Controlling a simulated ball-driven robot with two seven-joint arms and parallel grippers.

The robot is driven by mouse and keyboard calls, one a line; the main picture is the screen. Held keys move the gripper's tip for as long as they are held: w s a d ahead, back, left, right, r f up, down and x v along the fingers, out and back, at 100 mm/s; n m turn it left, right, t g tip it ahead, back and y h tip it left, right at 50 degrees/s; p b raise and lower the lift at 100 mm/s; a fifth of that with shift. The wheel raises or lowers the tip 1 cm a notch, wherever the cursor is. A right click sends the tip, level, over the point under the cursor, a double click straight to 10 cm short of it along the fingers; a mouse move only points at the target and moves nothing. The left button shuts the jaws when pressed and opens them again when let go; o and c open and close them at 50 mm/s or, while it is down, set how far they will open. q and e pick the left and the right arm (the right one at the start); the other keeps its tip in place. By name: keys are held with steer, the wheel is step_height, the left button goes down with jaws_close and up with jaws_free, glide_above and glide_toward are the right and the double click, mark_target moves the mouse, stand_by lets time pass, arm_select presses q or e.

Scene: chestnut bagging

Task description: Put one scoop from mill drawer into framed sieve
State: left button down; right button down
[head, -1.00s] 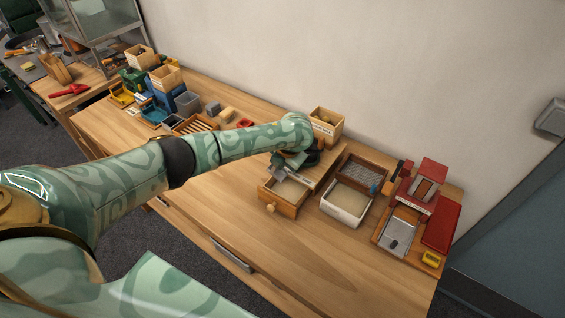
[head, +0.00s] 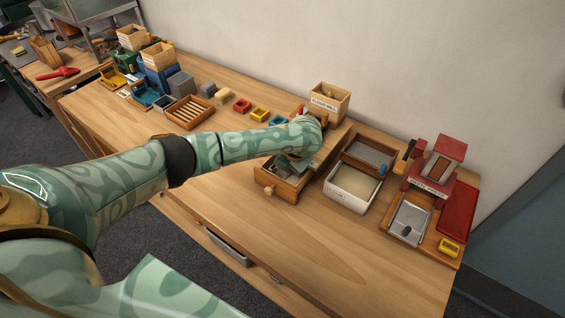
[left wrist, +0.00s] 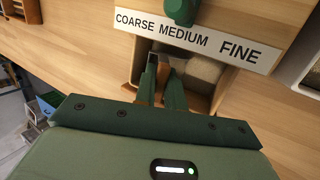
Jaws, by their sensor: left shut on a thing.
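The flour mill (head: 328,102) has a labelled wooden hopper, and its wooden drawer (head: 289,194) is pulled out at the front with a round knob. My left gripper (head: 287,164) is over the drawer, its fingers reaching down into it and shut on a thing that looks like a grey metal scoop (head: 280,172). In the left wrist view the fingers (left wrist: 162,85) point into the drawer (left wrist: 137,65), where pale meal shows at the right; the scoop is largely hidden. A wooden-framed sieve with grey mesh (head: 370,155) stands to the right, behind a white bin (head: 349,201). My right gripper is out of view.
A sign reading coarse, medium, fine (left wrist: 195,40) is close above the drawer. A red waxing or pressing unit (head: 437,165) with a metal tray stands far right. A slatted wooden tray (head: 188,112) and small coloured bins are at the left. The front tabletop is clear.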

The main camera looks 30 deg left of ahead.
arm_select(q)
steer(key=h+b, duration=0.1)
steer(key=f, duration=0.1)
steer(key=h+b, duration=0.1)
steer(key=shift+s+a+f+g+h+b, duration=0.25)
steer(key=shift+f+g+h+b, duration=0.05)
steer(key=shift+f+b, duration=0.05)
steer(key=shift+d+r+h, duration=0.1)
steer(key=shift+d+h, duration=0.15)
steer(key=shift+h, duration=0.15)
steer(key=shift+s+d+h+p, duration=0.15)
steer(key=shift+d+h+p, duration=0.35)
steer(key=shift+d, duration=0.5)
steer(key=shift+a+n+g+h, duration=0.3)
steer(key=shift+a+h, duration=0.15)
steer(key=shift+h, duration=0.25)
steer(key=r+p, duration=0.1)
steer(key=r, duration=0.1)
steer(key=r+p, duration=0.4)
steer(key=shift+w+a+r, duration=0.15)
steer(key=shift+w+r, duration=0.05)
steer(key=shift+w, duration=0.1)
step_height(320, 180, up, 2)
steer(key=shift+a+r+p, duration=0.1)
steer(key=shift+a+p, duration=0.05)
steer(key=shift+p, duration=0.9)
steer(key=shift+r, duration=0.1)
